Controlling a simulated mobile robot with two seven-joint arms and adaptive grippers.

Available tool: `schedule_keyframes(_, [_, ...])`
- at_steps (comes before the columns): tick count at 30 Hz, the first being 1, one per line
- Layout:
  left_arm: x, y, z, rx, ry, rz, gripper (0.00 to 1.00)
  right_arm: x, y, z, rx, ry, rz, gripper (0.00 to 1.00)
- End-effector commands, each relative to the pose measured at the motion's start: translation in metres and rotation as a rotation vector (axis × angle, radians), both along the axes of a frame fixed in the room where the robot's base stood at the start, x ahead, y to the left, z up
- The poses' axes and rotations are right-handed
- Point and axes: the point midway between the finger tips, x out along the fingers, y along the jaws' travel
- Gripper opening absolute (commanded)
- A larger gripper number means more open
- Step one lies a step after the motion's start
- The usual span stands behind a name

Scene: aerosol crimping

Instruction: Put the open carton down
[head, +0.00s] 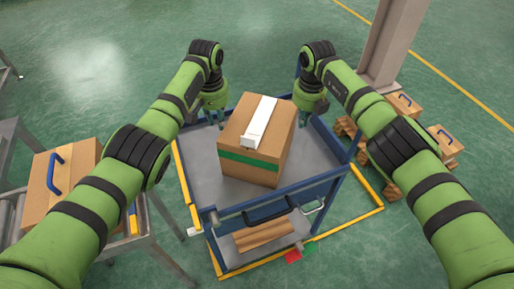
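A brown cardboard carton (255,145) with a green band on its front and a white strip along its top stands upright on the grey deck of a blue cart (202,172). Its top looks flat; I cannot make out an opening. My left gripper (216,120) points down at the carton's left rear side, its fingertips apart and empty. My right gripper (305,118) points down by the right rear side, its fingers apart with nothing between them. Neither gripper visibly clasps the carton, though slight contact cannot be ruled out.
The cart has a raised handle rail (268,208) in front and brown pieces (264,236) on its lower shelf. A carton with a blue handle (62,180) sits on a roller conveyor at left. More cartons (445,143) stand on pallets at right, near a grey column (393,45).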

Motion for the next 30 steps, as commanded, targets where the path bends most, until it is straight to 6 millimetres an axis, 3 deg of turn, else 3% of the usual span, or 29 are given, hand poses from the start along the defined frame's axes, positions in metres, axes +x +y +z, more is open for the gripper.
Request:
schedule_keyframes(5, [0.0,0.001,-0.001,0.003,0.002,0.001,0.26,0.0,-0.001,-0.001,-0.003,0.001,-0.001,0.0])
schedule_keyframes(7, [-0.001,0.002,-0.001,0.004,0.003,0.001,0.26,0.0,-0.002,-0.001,-0.004,0.002,-0.002,0.26])
schedule_keyframes(19, [-0.001,0.002,0.002,0.005,0.003,0.002,0.26,0.0,-0.002,-0.001,-0.005,0.002,-0.003,0.26])
schedule_keyframes(23, [-0.001,0.002,0.019,0.004,0.001,0.001,0.26,0.0,-0.003,-0.001,-0.006,0.002,-0.003,0.26])
schedule_keyframes(30, [-0.005,0.002,0.071,0.003,-0.002,0.001,0.26,0.0,-0.003,-0.001,-0.006,0.002,-0.003,0.26])
